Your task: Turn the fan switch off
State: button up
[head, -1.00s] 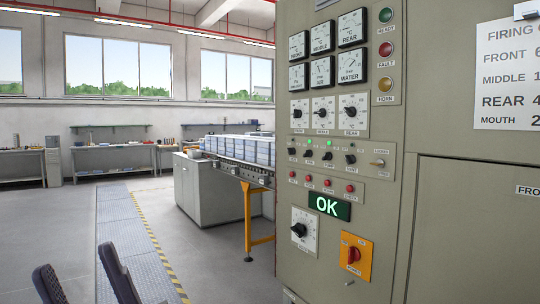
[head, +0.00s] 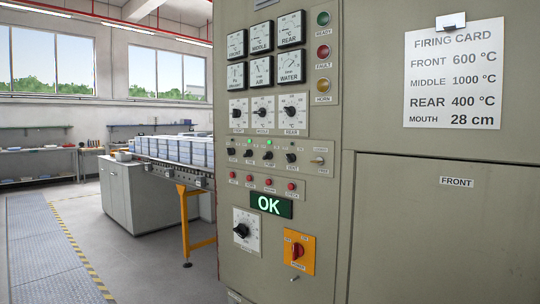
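A grey control cabinet (head: 225,285) fills the middle of the head view. Across it runs a row of small black rotary switches (head: 267,155) with tiny labels beneath. The labels are too small to read for sure, so I cannot tell which switch is the fan's. Two green lamps (head: 250,142) are lit above the middle switches of this row. A small metal toggle (head: 318,161) sits at the row's right end. My gripper is not in view.
Gauges, dials, red buttons (head: 262,183), a green OK display (head: 271,204) and a red switch on a yellow plate (head: 298,253) share the cabinet. A firing card (head: 455,80) hangs at right. A conveyor (head: 170,165) with stacked blocks stands left. The floor at left is clear.

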aim_at(249, 153)
jog(key=i+j+u, duration=0.15)
jog(key=i+j, duration=0.3)
jog(key=i+j+u, duration=0.2)
jog(key=i+j, duration=0.2)
jog(key=i, duration=0.2)
